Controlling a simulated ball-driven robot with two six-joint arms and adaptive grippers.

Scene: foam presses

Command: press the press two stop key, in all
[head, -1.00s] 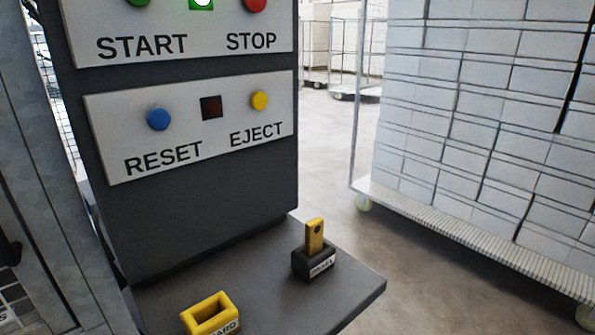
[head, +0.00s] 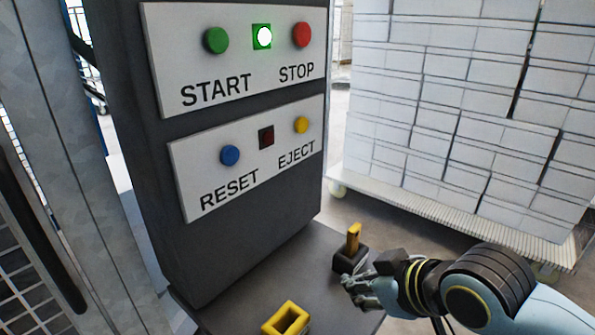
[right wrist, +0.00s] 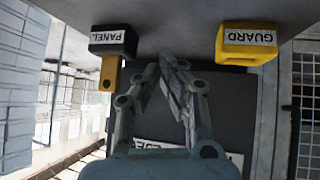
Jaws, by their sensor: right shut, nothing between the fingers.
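The red STOP key (head: 303,35) is at the top right of the upper panel (head: 190,75) on the dark press cabinet in the head view. A lit green lamp (head: 262,37) sits between it and the green START key (head: 215,40). My right gripper (head: 352,283) is low at the right, over the shelf near the panel key holder, well below the STOP key and apart from it. It also shows in the right wrist view (right wrist: 170,65), with its fingers together and nothing between them. My left gripper is out of view. No press number is readable.
A lower panel has a blue RESET key (head: 230,155), a dark lamp (head: 266,137) and a yellow EJECT key (head: 301,124). On the shelf stand a black PANEL holder (right wrist: 113,41) with a yellow key and a yellow GUARD holder (right wrist: 247,43). A cart of white boxes (head: 450,110) stands behind.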

